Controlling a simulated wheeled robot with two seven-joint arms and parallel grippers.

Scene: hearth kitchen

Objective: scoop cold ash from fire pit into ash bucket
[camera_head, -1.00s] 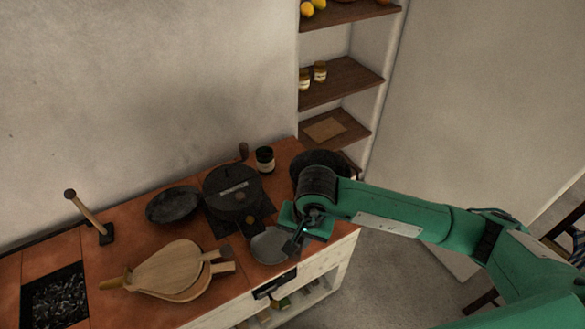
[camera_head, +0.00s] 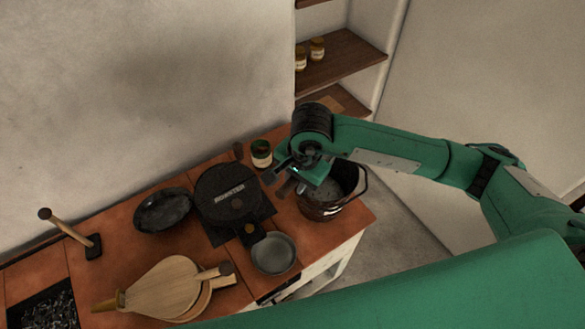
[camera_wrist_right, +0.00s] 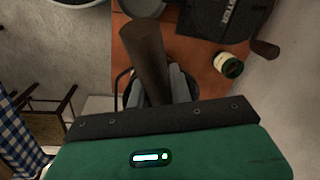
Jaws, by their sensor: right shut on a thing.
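The fire pit (camera_head: 42,308) is a dark square recess of black and grey lumps at the lower left counter edge, partly cut off. The ash bucket (camera_head: 322,210) is a dark metal pail with a raised bail at the counter's right end; grey shows inside. My right gripper (camera_head: 288,182) is over the bucket's left side. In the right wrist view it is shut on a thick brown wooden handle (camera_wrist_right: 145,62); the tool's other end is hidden. The bucket rim shows behind the fingers. My left gripper is not in view.
A black lidded hotplate (camera_head: 228,192), a small grey pan (camera_head: 273,253), a dark bowl (camera_head: 163,211), a jar (camera_head: 261,153), wooden bellows (camera_head: 160,288) and a hammer (camera_head: 78,240) crowd the counter. Shelves (camera_head: 345,62) stand behind.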

